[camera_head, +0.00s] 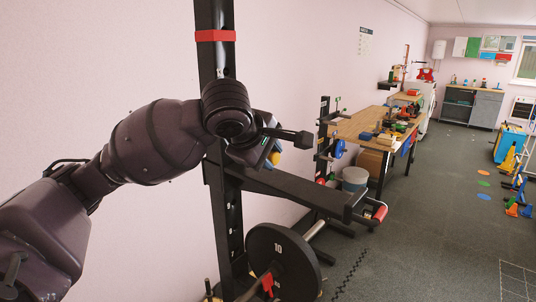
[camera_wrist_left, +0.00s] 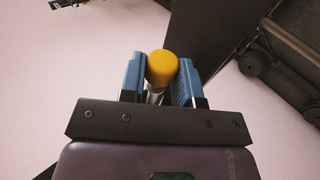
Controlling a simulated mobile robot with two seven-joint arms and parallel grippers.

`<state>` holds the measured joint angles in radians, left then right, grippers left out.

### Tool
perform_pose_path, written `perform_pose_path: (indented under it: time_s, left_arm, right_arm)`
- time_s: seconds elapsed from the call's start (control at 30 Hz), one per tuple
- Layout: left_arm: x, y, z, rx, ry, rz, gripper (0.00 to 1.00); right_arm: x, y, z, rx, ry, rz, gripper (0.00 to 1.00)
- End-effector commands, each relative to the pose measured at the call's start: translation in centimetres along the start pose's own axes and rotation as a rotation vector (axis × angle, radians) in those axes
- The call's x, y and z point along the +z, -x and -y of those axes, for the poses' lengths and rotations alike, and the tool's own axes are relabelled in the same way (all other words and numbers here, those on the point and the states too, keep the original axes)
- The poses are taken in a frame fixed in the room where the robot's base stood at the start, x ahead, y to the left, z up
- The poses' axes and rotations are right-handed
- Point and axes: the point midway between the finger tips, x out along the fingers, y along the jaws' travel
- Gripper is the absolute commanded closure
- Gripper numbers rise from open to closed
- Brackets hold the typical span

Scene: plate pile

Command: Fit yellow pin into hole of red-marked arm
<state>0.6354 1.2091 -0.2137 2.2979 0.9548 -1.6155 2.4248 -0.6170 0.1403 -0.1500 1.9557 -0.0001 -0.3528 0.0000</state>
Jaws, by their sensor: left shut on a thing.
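My left gripper (camera_head: 268,150) is beside the black upright post (camera_head: 217,70), above the black horizontal arm (camera_head: 300,190) with a red end (camera_head: 380,212). The yellow pin (camera_head: 276,158) shows as a small yellow spot at the gripper. In the left wrist view, the blue fingers of my left gripper (camera_wrist_left: 161,80) are shut on the round yellow head of the pin (camera_wrist_left: 162,66). A short metal shaft shows below the head. The hole in the arm is not visible, and I cannot tell how the pin's tip stands to it. My right gripper is not in view.
A red band (camera_head: 215,36) wraps the post high up. A black weight plate marked 10 (camera_head: 281,265) hangs low beside the post. A wooden workbench (camera_head: 362,124) with several small things stands behind to the right. Grey floor (camera_head: 430,225) is open at the right.

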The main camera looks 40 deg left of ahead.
Motion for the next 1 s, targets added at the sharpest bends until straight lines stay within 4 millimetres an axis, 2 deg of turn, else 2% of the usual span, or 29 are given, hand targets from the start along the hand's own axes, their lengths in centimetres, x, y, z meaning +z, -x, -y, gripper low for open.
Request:
perform_pose_path:
  time_s: [1.0]
  left_arm:
    - [-1.9,-0.2,0.0,0.000,0.001,-0.001,0.99]
  right_arm:
    - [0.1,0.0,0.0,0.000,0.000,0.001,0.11]
